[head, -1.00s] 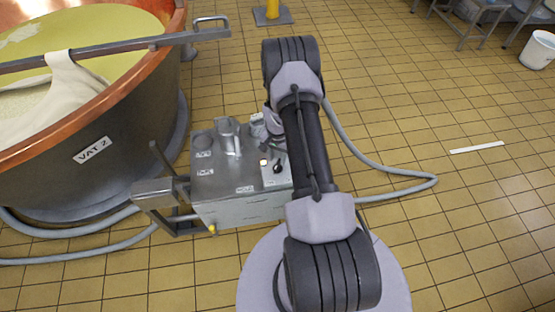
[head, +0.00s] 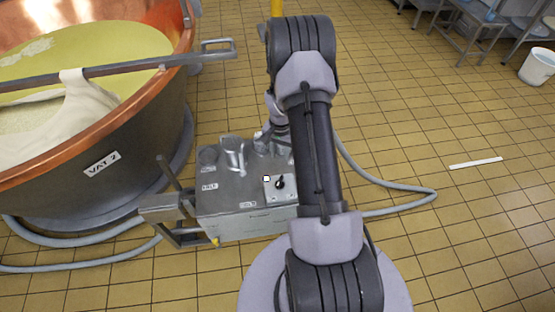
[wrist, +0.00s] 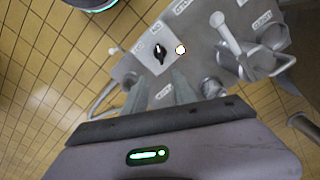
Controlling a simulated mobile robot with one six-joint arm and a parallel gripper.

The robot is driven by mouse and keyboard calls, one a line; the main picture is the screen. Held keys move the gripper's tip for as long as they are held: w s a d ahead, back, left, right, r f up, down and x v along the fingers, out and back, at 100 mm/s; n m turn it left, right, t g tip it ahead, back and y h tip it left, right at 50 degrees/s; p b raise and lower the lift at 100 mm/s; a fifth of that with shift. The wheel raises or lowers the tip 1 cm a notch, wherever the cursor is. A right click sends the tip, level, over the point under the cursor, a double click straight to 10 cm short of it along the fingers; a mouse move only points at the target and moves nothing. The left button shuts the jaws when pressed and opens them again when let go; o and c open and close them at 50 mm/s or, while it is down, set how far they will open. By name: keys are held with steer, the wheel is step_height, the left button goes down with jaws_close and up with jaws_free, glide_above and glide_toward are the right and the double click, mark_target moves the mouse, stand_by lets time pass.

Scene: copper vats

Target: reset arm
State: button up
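My gripper (wrist: 160,82) shows at the middle of the wrist view as two grey tapered fingers set apart, with nothing between them. Beyond the fingertips is the control box (head: 245,223), a metal cart-like unit with a black rotary knob (wrist: 160,53) on a pale plate. A small lit indicator (wrist: 180,49) glows beside the knob. The knob (head: 280,183) and the lit indicator (head: 266,179) also show in the head view.
The copper vat (head: 150,105) marked VAT 2 stands at the left, with a metal bar and white cloth over it. A grey hose (head: 400,187) loops on the floor at right. Tables (head: 475,28) and a white bucket (head: 537,67) stand at far right; tiled floor there is open.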

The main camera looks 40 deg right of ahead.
steer(key=w+a+r+n+t, duration=0.15)
steer(key=a+r, duration=0.25)
steer(key=r, duration=0.5)
steer(key=w+a+r, duration=0.2)
steer(key=a+r, duration=0.2)
steer(key=r, duration=0.4)
steer(key=s+a+r+n+t, duration=0.1)
steer(key=s+a+r, duration=0.2)
steer(key=a+r, duration=0.3)
steer(key=s+a+r+n+t, duration=0.1)
steer(key=s+a+r+n, duration=0.15)
steer(key=a+r, duration=0.4)
steer(key=s+a+r+n+t+y, duration=0.1)
steer(key=s+a+r, duration=0.3)
steer(key=s, duration=0.3)
steer(key=s+a+r+n+t+y, duration=0.1)
steer(key=s+a+r+n, duration=0.1)
steer(key=s+a+r, duration=0.2)
steer(key=s+a, duration=0.2)
steer(key=s, duration=0.2)
steer(key=shift+s, duration=0.2)
